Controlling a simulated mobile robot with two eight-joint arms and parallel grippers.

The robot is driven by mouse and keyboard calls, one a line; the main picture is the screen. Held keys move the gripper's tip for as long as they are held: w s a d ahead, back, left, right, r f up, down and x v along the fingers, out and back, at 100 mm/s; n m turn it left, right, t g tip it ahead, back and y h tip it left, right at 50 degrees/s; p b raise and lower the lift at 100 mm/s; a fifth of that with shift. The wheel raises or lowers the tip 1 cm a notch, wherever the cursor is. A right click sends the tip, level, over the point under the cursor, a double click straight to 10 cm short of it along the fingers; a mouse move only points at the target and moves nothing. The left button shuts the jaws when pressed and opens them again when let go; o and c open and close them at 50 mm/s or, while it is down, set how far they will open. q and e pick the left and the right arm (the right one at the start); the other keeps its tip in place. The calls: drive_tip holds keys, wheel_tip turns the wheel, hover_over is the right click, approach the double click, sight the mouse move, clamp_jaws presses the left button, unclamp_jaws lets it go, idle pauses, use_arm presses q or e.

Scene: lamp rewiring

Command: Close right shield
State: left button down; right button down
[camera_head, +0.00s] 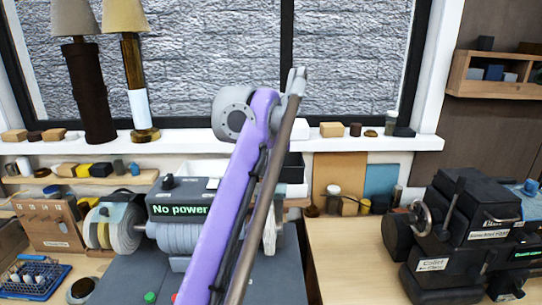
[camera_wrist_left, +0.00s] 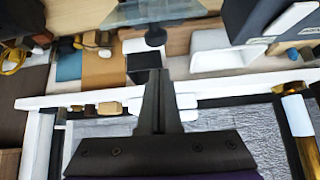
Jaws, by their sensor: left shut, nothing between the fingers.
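The bench grinder (camera_head: 180,238) stands on a dark grey base, with a "No power" display. Its left wheel (camera_head: 124,232) has a shield (camera_head: 118,212) over it. One of my purple arm links crosses in front of the grinder's right side, hiding the right shield and most of the right wheel (camera_head: 270,235). In the left wrist view a clear shield panel (camera_wrist_left: 165,12) with a dark round knob (camera_wrist_left: 155,37) shows at the top. My left gripper (camera_wrist_left: 154,75) is shut and empty, its tips below the knob in the picture and apparently apart from it. My right gripper is not in view.
A black machine (camera_head: 465,240) with a crank stands on the right of the bench. Small jars and blocks line the window sill (camera_head: 370,143). Two lamps (camera_head: 85,75) stand at its left. Bare wooden bench (camera_head: 350,260) lies between grinder and black machine.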

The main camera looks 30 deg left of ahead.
sight(270, 191)
use_arm(q)
drive_tip(key=s, duration=0.1)
drive_tip(key=s+d, duration=0.1)
drive_tip(key=s, duration=0.1)
drive_tip(key=shift+d+f+b, duration=0.3)
drive_tip(key=shift+f, duration=0.1)
drive_tip(key=shift+w, duration=0.1)
drive_tip(key=shift+a+f, duration=0.1)
